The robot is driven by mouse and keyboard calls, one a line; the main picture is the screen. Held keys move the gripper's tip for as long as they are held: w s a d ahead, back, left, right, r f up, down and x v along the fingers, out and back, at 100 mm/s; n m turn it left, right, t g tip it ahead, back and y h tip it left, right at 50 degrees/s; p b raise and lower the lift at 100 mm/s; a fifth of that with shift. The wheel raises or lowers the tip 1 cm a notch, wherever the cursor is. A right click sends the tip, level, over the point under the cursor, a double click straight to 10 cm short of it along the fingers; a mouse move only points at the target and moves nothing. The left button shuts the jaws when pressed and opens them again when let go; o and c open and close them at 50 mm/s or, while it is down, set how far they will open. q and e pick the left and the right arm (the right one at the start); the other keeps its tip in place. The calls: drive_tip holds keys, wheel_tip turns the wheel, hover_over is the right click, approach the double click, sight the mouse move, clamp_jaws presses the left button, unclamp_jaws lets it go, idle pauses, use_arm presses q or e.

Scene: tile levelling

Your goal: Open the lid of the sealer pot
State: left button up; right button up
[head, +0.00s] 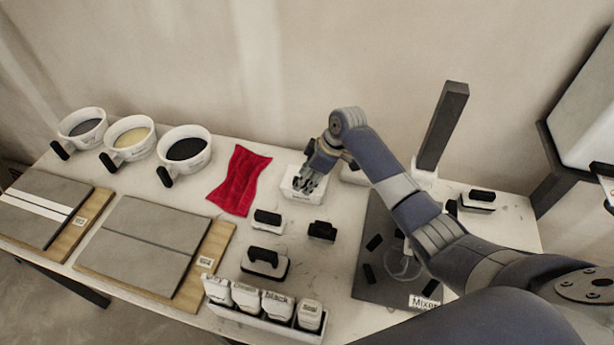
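A small white pot (291,189) stands near the back of the table, right of the red cloth. Its front label is too small to read, so I cannot say for sure that it is the sealer pot. My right gripper (312,181) reaches in from the right and points down at the pot's top. Its fingers cover much of the top, so the lid and any contact are hidden. I cannot tell whether the fingers are open or shut. Another white piece (354,174) shows just right of the gripper, partly behind my arm. My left gripper is out of view.
Three white handled cups (188,160) stand at the back left. A red cloth (240,180), tile boards (150,250), black-handled tools (264,262) and a bottle rack (262,322) share the table (340,230). A dark mixer mat (365,290) lies under my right arm. A dark post (443,125) rises behind.

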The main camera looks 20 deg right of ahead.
drive_tip(key=shift+f, duration=0.1)
drive_tip(key=c, duration=0.3)
clamp_jaws()
drive_tip(key=shift+w+d+r+g+y, duration=0.2)
drive_tip(key=shift+w+r+g+y, duration=0.2)
drive_tip(key=shift+g, duration=0.1)
drive_tip(key=shift+w+d+r+m+g+y+b, duration=0.2)
drive_tip(key=shift+m+g+y+b, duration=0.15)
drive_tip(key=shift+b, duration=0.4)
drive_tip(key=g+b, duration=0.1)
drive_tip(key=b, duration=0.2)
drive_tip(key=w+r+g+y+b, duration=0.1)
drive_tip(key=b, duration=0.2)
drive_tip(key=shift+d+b, duration=0.35)
drive_tip(key=shift+w+r+m+y+b, duration=0.15)
drive_tip(key=shift+m+y+b, duration=0.15)
drive_tip(key=shift+b, duration=0.25)
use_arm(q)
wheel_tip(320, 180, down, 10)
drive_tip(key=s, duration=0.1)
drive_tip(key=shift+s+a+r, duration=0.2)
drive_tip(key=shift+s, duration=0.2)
use_arm(e)
drive_tip(key=shift+r+g, duration=0.15)
drive_tip(key=shift+g, duration=0.1)
